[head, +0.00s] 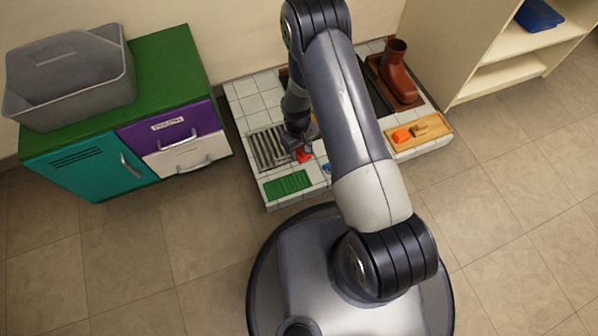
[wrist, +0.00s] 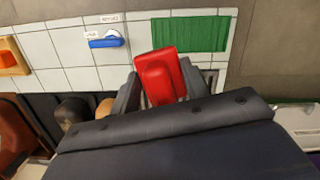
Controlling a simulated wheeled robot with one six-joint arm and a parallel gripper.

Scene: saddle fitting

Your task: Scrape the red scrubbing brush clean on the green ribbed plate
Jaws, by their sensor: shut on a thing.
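The red scrubbing brush (wrist: 162,78) is between the two fingers of my gripper (wrist: 160,92), which is shut on it. In the head view the brush (head: 303,155) shows as a small red patch below my gripper (head: 298,146), over the tiled platform near the metal grate. The green ribbed plate (head: 287,184) lies flat at the platform's front left corner. It also shows at the top of the wrist view (wrist: 190,34). The brush is apart from the plate, behind it in the head view. Its bristles cannot be made out.
A metal grate (head: 268,148) lies behind the plate. A blue item (wrist: 105,42) with labels sits beside the plate. A wooden tray (head: 437,134) with an orange item and a brown boot (head: 397,75) are at the right. A green-topped cabinet (head: 172,62) stands left.

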